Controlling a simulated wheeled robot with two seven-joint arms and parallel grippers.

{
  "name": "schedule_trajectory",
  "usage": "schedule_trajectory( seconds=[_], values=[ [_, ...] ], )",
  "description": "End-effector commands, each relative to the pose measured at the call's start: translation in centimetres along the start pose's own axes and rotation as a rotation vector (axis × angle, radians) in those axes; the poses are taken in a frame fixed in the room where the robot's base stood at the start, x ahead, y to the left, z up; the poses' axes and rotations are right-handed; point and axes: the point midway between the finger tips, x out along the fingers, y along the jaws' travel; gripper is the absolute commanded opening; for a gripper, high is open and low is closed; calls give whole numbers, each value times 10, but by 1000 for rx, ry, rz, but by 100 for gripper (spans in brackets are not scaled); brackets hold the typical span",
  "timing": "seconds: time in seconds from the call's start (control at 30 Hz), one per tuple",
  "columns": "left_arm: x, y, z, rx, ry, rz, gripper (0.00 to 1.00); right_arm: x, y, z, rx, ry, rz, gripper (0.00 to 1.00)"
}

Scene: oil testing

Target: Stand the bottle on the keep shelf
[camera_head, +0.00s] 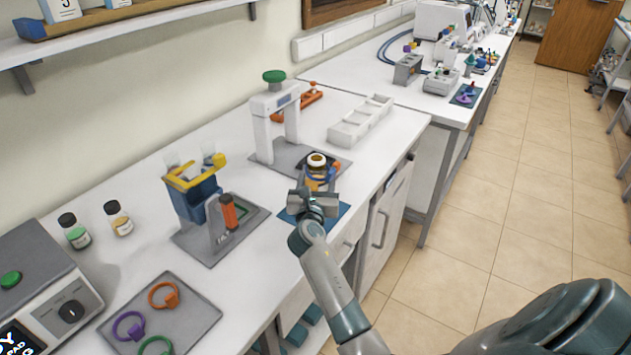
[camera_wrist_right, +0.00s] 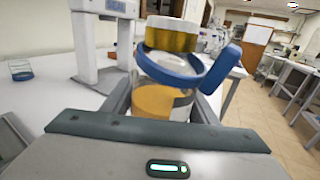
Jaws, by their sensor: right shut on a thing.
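My right gripper (camera_head: 314,196) is shut on the bottle, one finger on each side. I cannot tell whether the bottle's base touches the bench. My left gripper is out of view. A wall shelf (camera_head: 130,24) is at the upper left; I see no keep label.
A white stand with a green knob (camera_head: 275,76) is just behind the bottle. A white compartment tray (camera_head: 361,120) lies behind right, and a blue-and-yellow holder (camera_head: 194,190) to the left. Two small vials (camera_head: 118,218) and a ring tray (camera_head: 190,320) are further left.

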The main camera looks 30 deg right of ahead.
Motion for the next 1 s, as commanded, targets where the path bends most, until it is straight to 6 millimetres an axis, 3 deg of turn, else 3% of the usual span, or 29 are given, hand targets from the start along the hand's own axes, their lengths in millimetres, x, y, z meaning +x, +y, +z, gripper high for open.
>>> schedule_trajectory(
  seconds=[0.6,1.0],
  values=[
    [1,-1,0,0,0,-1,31,-10,-95,58,-4,-4,0,13],
    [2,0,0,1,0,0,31,-12,-109,67,-1,-1,1,13]
  ],
)
